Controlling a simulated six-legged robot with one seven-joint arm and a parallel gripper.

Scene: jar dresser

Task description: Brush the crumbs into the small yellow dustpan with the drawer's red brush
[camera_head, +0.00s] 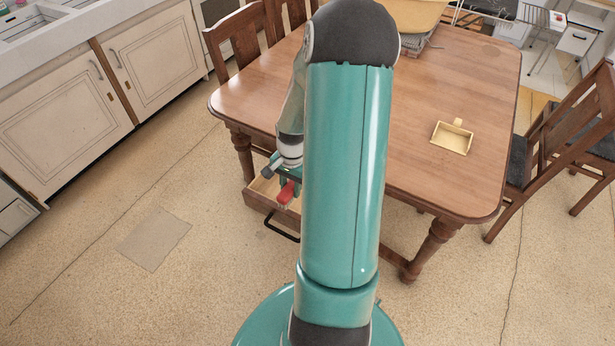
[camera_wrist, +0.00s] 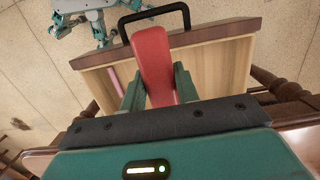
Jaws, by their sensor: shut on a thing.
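The red brush (camera_head: 286,193) is held in my gripper (camera_head: 288,180), at the open drawer (camera_head: 257,201) under the table's near side. In the wrist view, the red brush (camera_wrist: 153,55) lies between the two teal fingers of my gripper (camera_wrist: 158,84), which are shut on it over the drawer (camera_wrist: 222,62). I cannot tell whether the brush touches the drawer. The small yellow dustpan (camera_head: 452,140) sits on the right part of the tabletop, far from my gripper. I cannot make out any crumbs; my arm covers the middle of the table.
The wooden table (camera_head: 420,90) has clear room around the dustpan. A yellow basin (camera_head: 412,14) stands at its far end. Chairs stand at the left (camera_head: 236,42) and right (camera_head: 570,140). The drawer's black handle (camera_head: 281,228) sticks out in front. A pinkish stick (camera_wrist: 115,80) lies in the drawer.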

